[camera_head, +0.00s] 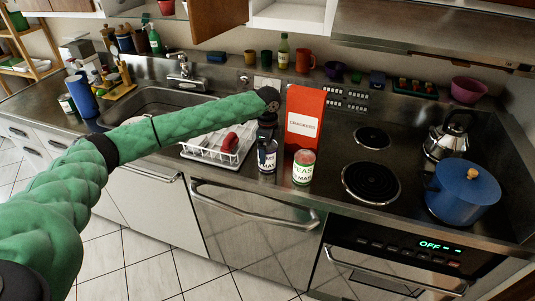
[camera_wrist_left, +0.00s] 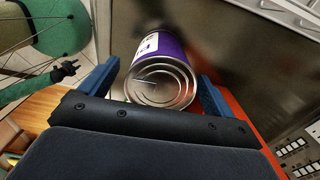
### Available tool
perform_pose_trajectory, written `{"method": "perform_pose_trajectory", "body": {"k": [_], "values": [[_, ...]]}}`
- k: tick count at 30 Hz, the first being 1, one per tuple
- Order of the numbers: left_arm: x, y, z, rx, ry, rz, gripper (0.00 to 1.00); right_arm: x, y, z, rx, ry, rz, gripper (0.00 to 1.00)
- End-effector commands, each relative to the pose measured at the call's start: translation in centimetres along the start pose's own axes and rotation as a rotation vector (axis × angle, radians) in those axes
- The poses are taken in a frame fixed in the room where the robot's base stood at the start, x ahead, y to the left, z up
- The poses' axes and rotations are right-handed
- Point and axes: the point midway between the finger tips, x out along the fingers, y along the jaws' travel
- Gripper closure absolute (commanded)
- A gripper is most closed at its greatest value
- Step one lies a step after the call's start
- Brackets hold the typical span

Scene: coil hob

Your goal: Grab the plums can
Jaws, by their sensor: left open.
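The plums can (camera_head: 267,158) is a purple can with a white label, partly covered from above by my left gripper (camera_head: 267,128). It stands upright on the steel counter near its front edge. In the left wrist view the can (camera_wrist_left: 163,80) shows its silver lid and purple side between the two blue fingers. My left gripper (camera_wrist_left: 158,90) is open, with a finger on each side of the can and visible gaps. Whether the fingertips reach below the lid is hard to tell. My right gripper is not in view.
A peas can (camera_head: 303,168) stands close to the right of the plums can. A tall red crackers box (camera_head: 304,112) is just behind. A white dish rack (camera_head: 205,150) with a red item is to the left. The coil hob (camera_head: 371,182) and blue pot (camera_head: 462,195) are to the right.

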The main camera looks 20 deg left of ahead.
Motion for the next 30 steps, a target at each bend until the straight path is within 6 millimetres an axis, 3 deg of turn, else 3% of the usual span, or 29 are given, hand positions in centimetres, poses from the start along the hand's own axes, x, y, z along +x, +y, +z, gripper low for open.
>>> {"method": "perform_pose_trajectory", "body": {"k": [7,17,28,30], "values": [[0.1,0.0,0.0,0.000,0.000,-0.001,0.11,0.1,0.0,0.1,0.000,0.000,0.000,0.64],[0.1,0.0,0.0,0.000,0.000,-0.001,0.74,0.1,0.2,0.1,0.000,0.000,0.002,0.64],[-0.7,-0.1,0.0,0.000,0.002,-0.004,0.74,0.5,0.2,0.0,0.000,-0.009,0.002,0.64],[-1.5,-0.2,0.0,-0.001,0.001,-0.005,0.74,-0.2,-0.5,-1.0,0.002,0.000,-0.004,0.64]]}}
